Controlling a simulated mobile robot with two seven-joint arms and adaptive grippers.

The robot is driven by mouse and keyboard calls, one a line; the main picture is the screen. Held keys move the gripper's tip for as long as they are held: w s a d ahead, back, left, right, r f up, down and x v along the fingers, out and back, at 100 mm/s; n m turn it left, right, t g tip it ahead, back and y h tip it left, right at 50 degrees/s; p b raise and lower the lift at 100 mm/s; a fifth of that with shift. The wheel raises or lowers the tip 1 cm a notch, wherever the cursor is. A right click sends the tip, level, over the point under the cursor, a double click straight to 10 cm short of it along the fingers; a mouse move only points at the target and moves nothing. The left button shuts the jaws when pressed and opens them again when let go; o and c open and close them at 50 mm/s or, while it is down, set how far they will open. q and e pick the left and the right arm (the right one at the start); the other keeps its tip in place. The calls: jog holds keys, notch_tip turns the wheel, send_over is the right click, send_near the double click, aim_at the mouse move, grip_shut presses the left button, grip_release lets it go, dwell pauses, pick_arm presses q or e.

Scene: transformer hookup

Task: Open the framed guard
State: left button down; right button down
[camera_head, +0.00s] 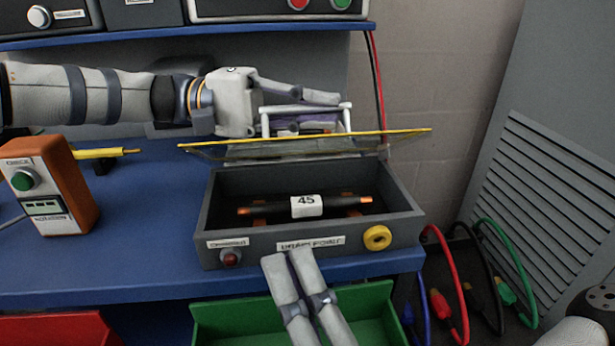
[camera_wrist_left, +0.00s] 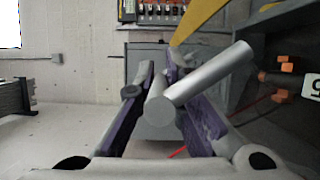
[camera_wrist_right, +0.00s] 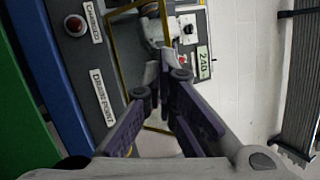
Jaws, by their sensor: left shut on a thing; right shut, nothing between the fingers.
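The framed guard (camera_head: 365,136), a clear panel with a yellow edge, is raised above the open grey box (camera_head: 214,215) and seen nearly edge-on. Its silver bar handle (camera_head: 347,121) stands on the upper side. My left gripper (camera_head: 338,112) is shut on this handle; the left wrist view shows the thick bar (camera_wrist_left: 215,76) between the fingers. A black cylinder (camera_head: 340,205) with copper ends and a "45" label lies inside the box. My right gripper (camera_head: 287,258) is shut and empty, in front of the box's front face. The guard's rear edge is partly hidden.
An orange tester (camera_head: 75,190) and a yellow probe (camera_head: 105,153) are on the blue bench at left. A green bin (camera_head: 225,320) and red bin (camera_head: 60,330) sit below the front edge. Coloured cables (camera_head: 462,290) hang at right. A shelf (camera_head: 150,36) spans above.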

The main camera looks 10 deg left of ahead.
jog(key=m+h, duration=0.1)
jog(key=m, duration=0.5)
jog(key=m+h, duration=0.5)
jog(key=m, duration=0.9)
send_near(302, 152)
jog(key=x, duration=0.4)
jog(key=shift+w+a, duration=0.15)
jog(key=shift+w, duration=0.1)
jog(key=shift+r, duration=0.1)
